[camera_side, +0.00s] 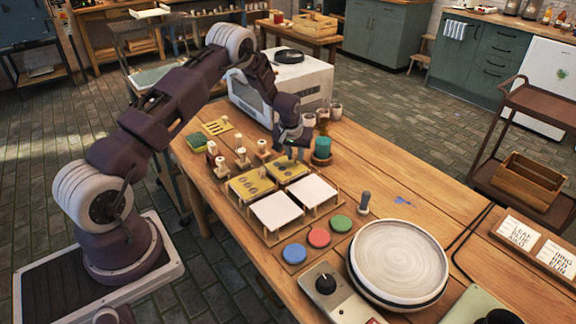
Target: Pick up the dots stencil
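Two yellow stencil plates with dark cut-outs lie side by side on a low wooden rack on the table, a left one (251,184) and a right one (284,169). The cut-outs are too small to tell for sure which is the dots stencil. My gripper (292,152) points down just above the back edge of the right plate and partly covers it. I cannot tell if it touches that plate, or whether its fingers are open or shut. A third yellow plate, with bar-shaped slots (216,127), lies farther back left.
White square panels (276,210) sit on the rack in front. Several stamps (242,157) crowd its left, and a teal cup (322,147) stands close right of my gripper. A white oven (300,82) is behind. Coloured pads (319,237) and a round turntable (398,262) are in front.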

